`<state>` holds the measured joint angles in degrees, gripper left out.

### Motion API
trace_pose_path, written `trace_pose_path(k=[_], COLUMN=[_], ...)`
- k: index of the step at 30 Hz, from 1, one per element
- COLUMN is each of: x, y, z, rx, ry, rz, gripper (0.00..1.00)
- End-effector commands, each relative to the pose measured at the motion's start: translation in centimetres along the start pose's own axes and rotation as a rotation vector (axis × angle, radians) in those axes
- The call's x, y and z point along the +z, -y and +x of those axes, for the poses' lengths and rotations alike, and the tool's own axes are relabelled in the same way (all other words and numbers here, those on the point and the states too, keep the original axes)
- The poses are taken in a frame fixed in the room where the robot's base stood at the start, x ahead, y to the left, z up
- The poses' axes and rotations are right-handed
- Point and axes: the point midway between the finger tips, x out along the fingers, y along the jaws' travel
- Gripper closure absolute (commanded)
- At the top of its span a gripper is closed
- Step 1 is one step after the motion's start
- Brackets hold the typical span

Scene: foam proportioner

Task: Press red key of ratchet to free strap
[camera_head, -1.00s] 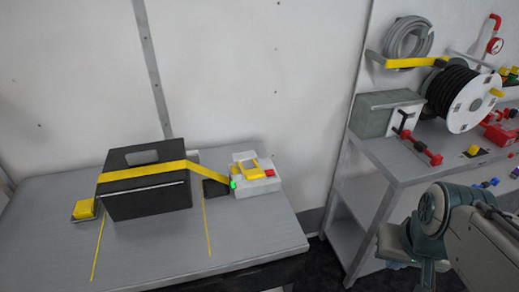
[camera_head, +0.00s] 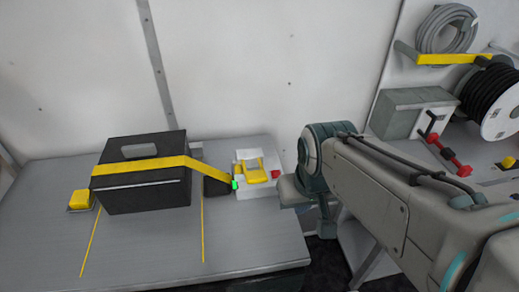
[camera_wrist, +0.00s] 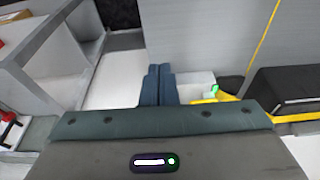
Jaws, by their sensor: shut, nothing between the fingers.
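The ratchet (camera_head: 243,186) is a white box with a yellow handle (camera_head: 257,176) on the right of the grey table. Its red key (camera_head: 275,174) is at its right end, and a green light (camera_head: 235,185) shows at its left. The yellow strap (camera_head: 140,165) runs from the ratchet over a black case (camera_head: 150,200). My gripper (camera_wrist: 159,68) is shut and empty. In the wrist view its fingers are beside the white ratchet (camera_wrist: 193,80), and the red key is not visible there. In the head view my wrist is just right of the key; contact cannot be told.
A yellow block (camera_head: 79,199) anchors the strap at the left. A shelf bench at the right carries a grey box (camera_head: 412,112), a hose reel (camera_head: 490,95) and red fittings (camera_head: 447,155). Open table lies in front of the case and ratchet.

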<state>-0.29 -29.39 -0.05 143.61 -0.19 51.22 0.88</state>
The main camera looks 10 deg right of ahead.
Motion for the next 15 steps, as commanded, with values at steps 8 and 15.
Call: trace_pose_path(k=[8, 15], x=[-0.3, -3.5], y=[0.2, 2.8], z=[0.0, 0.5], rx=[-0.018, -0.197], ry=[0.007, 0.064], rz=[0.029, 0.339], gripper=[1.0, 1.0])
